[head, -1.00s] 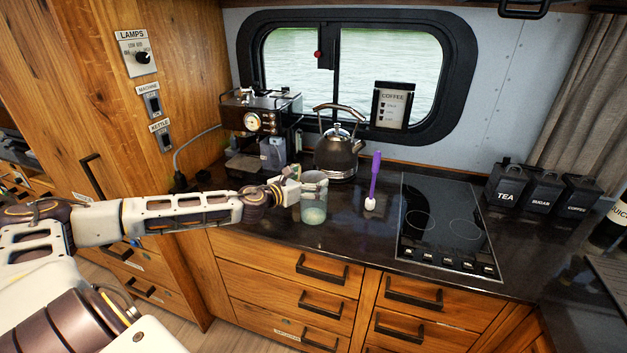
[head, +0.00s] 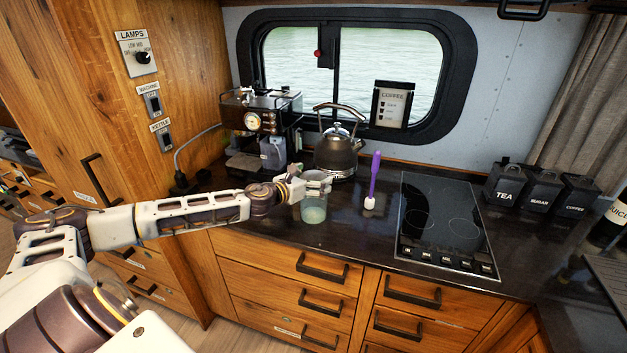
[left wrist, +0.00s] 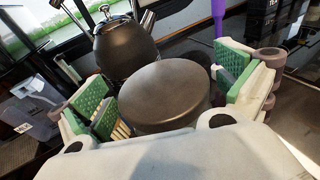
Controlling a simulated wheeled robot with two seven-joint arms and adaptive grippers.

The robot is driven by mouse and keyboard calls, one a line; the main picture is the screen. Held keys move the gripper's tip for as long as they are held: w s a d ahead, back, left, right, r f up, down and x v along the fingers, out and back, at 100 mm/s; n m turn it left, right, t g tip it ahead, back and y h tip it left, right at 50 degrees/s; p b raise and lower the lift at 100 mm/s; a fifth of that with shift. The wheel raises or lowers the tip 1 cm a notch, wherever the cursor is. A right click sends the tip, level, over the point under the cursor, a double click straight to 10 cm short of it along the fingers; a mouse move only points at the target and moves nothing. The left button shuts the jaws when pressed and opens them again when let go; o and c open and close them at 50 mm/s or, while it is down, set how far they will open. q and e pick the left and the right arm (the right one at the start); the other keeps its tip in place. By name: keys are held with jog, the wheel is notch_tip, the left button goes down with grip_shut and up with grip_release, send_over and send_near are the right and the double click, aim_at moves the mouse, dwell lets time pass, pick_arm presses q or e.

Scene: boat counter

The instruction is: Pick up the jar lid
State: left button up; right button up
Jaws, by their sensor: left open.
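The jar lid (left wrist: 165,92) is a dark, round disc in the left wrist view. It lies between the green-padded fingers of my left gripper (head: 316,183). The fingers are open, one on each side of the lid; whether either pad touches it I cannot tell. In the head view a clear jar with pale green contents (head: 313,211) stands upright on the counter, directly below the gripper. The gripper covers the jar's top there, so the lid is mostly hidden. My right gripper is not in view.
A dark kettle (head: 337,152) stands close behind the jar. A coffee machine (head: 262,130) is at the back left. The dark counter in front of the jar is clear.

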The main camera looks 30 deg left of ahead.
aim_at(314, 177)
pick_arm(q)
jog(key=shift+c, duration=0.3)
jog(key=c, duration=0.9)
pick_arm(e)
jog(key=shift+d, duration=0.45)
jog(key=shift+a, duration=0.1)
pick_arm(q)
jog(key=shift+r, duration=0.9)
jog(key=shift+r+p, duration=1.15)
jog(key=shift+r, duration=3)
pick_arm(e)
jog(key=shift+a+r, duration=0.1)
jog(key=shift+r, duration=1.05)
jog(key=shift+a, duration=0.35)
